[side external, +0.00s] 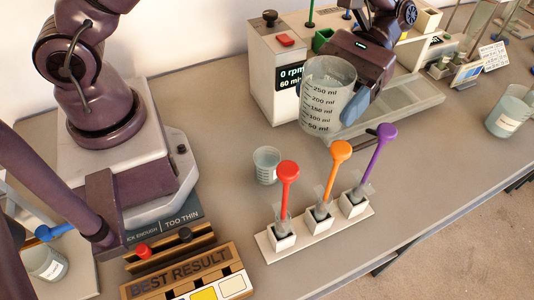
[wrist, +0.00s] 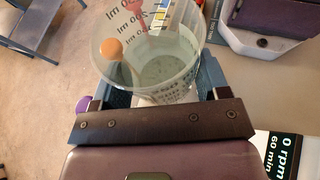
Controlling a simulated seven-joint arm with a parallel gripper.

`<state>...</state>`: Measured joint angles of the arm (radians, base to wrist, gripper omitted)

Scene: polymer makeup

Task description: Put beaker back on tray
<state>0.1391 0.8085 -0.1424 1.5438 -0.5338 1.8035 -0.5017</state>
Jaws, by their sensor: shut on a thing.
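A large clear beaker (side external: 326,95) with black volume marks up to 250 ml is held upright, or nearly so, in front of the rpm machine. My gripper (side external: 335,103) is shut on its sides, with a blue finger pad showing at the right. In the wrist view the beaker (wrist: 150,68) sits between my gripper's (wrist: 165,92) blue pads, and I look down into it. I cannot tell whether it holds clear liquid. A pale grey, shallow tray (side external: 420,106) lies behind and right of the beaker, partly hidden by my gripper.
A rack (side external: 318,232) with red, orange and purple stirrers stands in front. A small beaker (side external: 266,165) stands left of it. The rpm machine (side external: 275,75) is behind. Another beaker (side external: 510,112) stands at right, and one (side external: 45,262) at lower left. The front right counter is clear.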

